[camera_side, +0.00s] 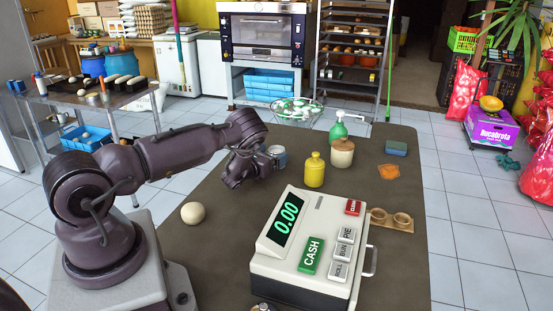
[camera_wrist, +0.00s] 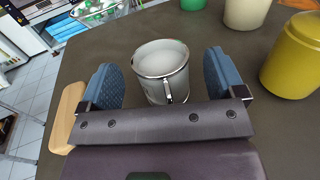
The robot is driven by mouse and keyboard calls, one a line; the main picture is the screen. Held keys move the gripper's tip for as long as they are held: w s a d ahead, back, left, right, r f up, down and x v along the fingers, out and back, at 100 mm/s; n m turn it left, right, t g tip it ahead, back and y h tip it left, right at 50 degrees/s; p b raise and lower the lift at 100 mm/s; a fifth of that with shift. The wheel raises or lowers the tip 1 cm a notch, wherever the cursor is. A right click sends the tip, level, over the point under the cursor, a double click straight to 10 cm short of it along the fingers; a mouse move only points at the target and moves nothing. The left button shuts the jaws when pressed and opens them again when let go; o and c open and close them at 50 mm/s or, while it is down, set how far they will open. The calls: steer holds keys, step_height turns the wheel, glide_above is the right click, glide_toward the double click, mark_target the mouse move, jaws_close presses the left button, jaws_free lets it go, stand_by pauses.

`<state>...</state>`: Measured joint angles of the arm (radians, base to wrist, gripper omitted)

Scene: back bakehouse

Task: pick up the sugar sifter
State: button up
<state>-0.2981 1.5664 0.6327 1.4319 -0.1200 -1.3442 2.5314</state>
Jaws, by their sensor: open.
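The sugar sifter seems to be the grey metal cup with a wire-like side handle (camera_wrist: 160,64), standing upright on the dark table. It also shows in the side view (camera_side: 280,153), partly hidden by my gripper. My gripper (camera_side: 264,166) is low over the table beside the cup. In the wrist view my gripper (camera_wrist: 161,74) is open, with one blue pad on each side of the cup and visible gaps between pads and cup. The handle points toward my wrist. The cup looks pale inside.
A yellow jar (camera_side: 314,171), a cream jar (camera_side: 342,154) and a green pump bottle (camera_side: 338,130) stand right of the cup. A cash register (camera_side: 310,250) fills the front. A dough ball (camera_side: 193,213) lies left. A wooden piece (camera_wrist: 68,115) is beside the left pad.

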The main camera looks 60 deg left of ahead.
steer(key=shift+w+a, duration=0.25)
steer(key=shift+w, duration=0.25)
steer(key=c, duration=1.1)
steer(key=shift+r, duration=0.1)
